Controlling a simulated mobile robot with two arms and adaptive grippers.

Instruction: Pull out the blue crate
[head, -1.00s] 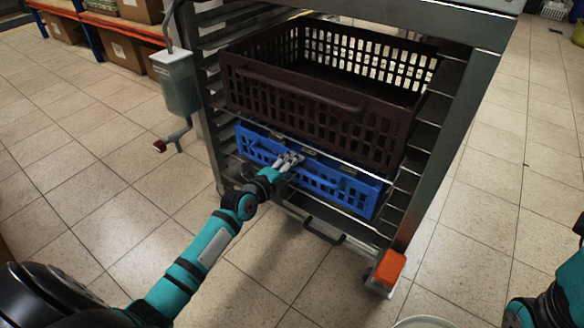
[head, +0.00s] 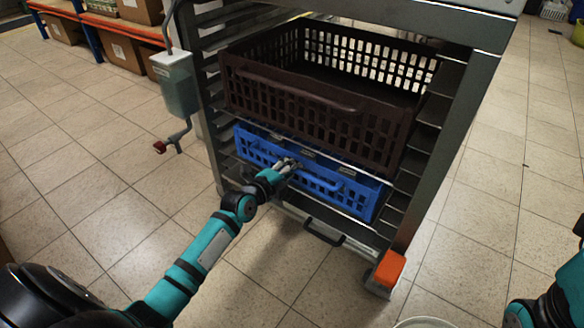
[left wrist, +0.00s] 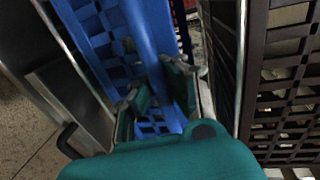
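The blue crate (head: 335,197) sits low in the metal rack, under a dark brown crate, with its front facing me. My left gripper (head: 287,164) is at the bar handle on the crate's front. In the left wrist view the blue handle bar (left wrist: 147,30) runs between the two fingers of my left gripper (left wrist: 160,88), which look closed on it from both sides. The crate's latticed wall (left wrist: 95,35) shows beside the bar. My right gripper is out of view; only part of that arm shows at the lower right.
The dark brown crate (head: 310,112) sits directly above in the rack (head: 440,110). A black handle (head: 323,232) and an orange block (head: 389,268) are at the rack's lower front. A dispenser with a crank (head: 176,85) hangs on its left. The tiled floor in front is mostly clear.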

